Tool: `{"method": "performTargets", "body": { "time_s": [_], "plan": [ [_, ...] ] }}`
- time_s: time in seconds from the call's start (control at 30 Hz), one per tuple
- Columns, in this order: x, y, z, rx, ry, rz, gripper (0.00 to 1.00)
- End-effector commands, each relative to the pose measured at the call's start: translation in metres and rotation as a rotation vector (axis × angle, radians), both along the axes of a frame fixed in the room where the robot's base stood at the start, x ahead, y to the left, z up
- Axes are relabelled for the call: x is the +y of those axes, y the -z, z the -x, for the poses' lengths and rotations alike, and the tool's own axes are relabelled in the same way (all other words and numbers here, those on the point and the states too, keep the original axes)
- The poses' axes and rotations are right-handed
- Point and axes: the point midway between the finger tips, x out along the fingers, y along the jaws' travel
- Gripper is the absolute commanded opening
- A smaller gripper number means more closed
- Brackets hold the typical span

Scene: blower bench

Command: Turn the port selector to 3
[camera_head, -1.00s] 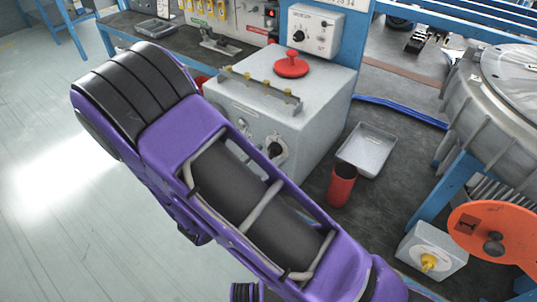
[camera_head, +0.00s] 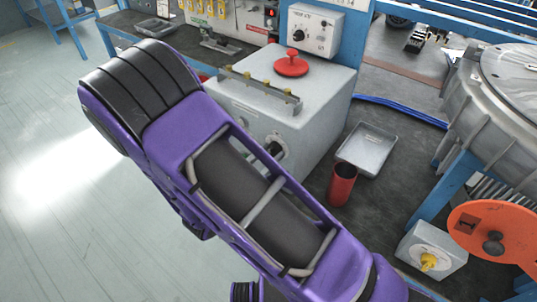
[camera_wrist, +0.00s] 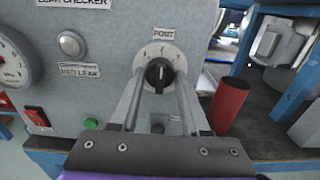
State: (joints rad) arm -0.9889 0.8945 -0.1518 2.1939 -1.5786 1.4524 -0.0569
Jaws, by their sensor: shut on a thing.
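The port selector (camera_wrist: 159,73) is a black knob on a round pale dial under a PORT label, centred in the wrist view. A light pointer line on the knob looks roughly upright; the dial's numbers are too small to read surely. My gripper (camera_wrist: 160,84) has its two grey fingers on either side of the knob, shut on it. The knob is on the front of the grey leak checker box (camera_head: 315,95). In the head view the dial shows partly beside my purple arm, which hides the gripper.
A gauge (camera_wrist: 15,62), a grey button (camera_wrist: 71,44), a red switch (camera_wrist: 37,117) and a green button (camera_wrist: 91,124) are left of the knob. A red cup (camera_head: 342,185) stands close to the right, with a metal tray (camera_head: 367,149) behind it.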

Motion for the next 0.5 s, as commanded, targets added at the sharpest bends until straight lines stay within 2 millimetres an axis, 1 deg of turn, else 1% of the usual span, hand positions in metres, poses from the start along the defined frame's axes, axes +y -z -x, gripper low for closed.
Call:
{"method": "performTargets", "body": {
  "time_s": [0.27,0.5],
  "plan": [
    [0.0007,0.0019,-0.0001,-0.036,-0.001,-0.046,0.00],
    [0.0010,0.0037,-0.0002,-0.132,-0.001,-0.171,0.00]
  ]
}}
